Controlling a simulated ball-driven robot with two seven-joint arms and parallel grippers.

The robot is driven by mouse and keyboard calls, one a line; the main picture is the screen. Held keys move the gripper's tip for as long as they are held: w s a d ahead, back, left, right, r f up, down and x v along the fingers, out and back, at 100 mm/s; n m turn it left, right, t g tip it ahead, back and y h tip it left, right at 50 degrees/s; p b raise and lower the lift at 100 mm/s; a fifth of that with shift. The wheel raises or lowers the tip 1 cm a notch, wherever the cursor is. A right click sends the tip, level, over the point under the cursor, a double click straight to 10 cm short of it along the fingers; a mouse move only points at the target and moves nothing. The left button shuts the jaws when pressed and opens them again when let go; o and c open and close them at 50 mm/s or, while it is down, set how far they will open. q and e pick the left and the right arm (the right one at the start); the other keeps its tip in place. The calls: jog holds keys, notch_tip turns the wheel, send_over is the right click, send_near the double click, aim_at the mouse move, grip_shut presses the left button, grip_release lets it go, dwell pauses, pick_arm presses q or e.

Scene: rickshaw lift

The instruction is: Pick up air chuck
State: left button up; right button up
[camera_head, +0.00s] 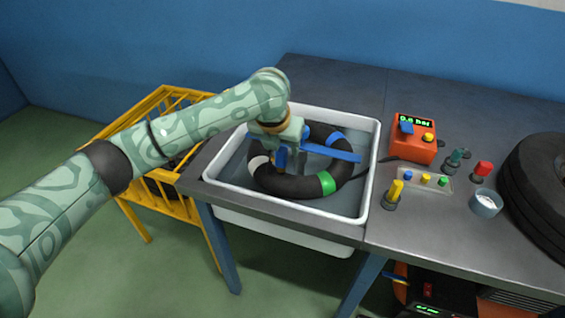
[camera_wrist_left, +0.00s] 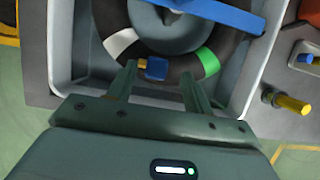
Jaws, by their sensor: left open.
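A small blue piece with a brass-yellow end (camera_wrist_left: 156,68), which looks like the air chuck though I cannot be sure, is between and just beyond my left fingertips in the left wrist view. In the head view, a blue part (camera_head: 281,157) shows below my left gripper (camera_head: 291,150). My left gripper (camera_wrist_left: 158,82) is open and points down over the tub, with nothing held. A black ring-shaped tube (camera_head: 292,187) with white, green and blue bands lies in the white tub (camera_head: 376,140). A blue bar (camera_head: 333,153) crosses above the tube. My right gripper is not in view.
A red gauge box (camera_head: 413,150) stands right of the tub on the grey bench (camera_head: 330,80). Near it are a yellow-handled tool (camera_head: 394,192), a tray of small coloured parts (camera_head: 425,181), a cup (camera_head: 486,203) and a tire (camera_head: 540,185). A yellow cart (camera_head: 135,125) stands left.

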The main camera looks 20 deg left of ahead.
aim_at(281, 149)
pick_arm(q)
jog(key=b+x, duration=0.1)
jog(key=x, duration=0.1)
jog(key=b+x, duration=0.2)
jog(key=x, duration=0.1)
jog(key=shift+a+f+b, duration=0.25)
jog(key=shift+f+b, duration=0.05)
jog(key=shift+w+f, duration=0.1)
jog(key=shift+w, duration=0.05)
jog(key=shift+r, duration=0.25)
jog(key=c, duration=1.1)
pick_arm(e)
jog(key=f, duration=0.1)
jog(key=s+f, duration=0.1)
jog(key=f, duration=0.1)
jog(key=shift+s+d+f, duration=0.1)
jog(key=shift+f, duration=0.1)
pick_arm(q)
jog(key=shift+o, duration=0.2)
jog(key=shift+r, duration=0.1)
